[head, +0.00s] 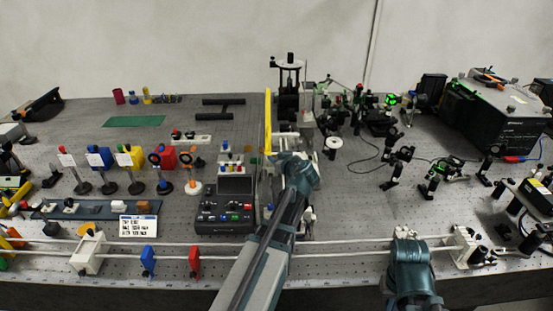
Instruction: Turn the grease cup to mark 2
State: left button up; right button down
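I cannot pick out the grease cup or its marks for certain at this size. My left gripper (284,156) is over the middle of the bench, beside a yellow upright panel (267,120) and in front of the dark column stage. My teal wrist covers part of it and of what lies under it. Whether its fingers are open or shut does not show. My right arm comes in at the lower right, with its teal link over the front rail. Its gripper (405,236) is small and unclear against the rail.
A control box with a screen (223,212) stands left of my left arm. Coloured filter holders (128,160) stand farther left. A long white rail (345,240) runs along the front, with blue and red sliders. Dark optics mounts and a black instrument box (500,115) fill the right.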

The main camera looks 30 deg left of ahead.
pick_arm(q)
grip_shut()
jog(key=shift+s+a+m+h, duration=0.1)
jog(key=shift+s+m+h, duration=0.1)
jog(key=shift+m+h, duration=0.1)
jog(key=shift+m+t+h, duration=0.4)
jog(key=shift+m+t, duration=0.1)
jog(key=shift+t, duration=0.1)
jog(key=shift+w, duration=0.1)
jog(key=shift+o, duration=2.3)
grip_release()
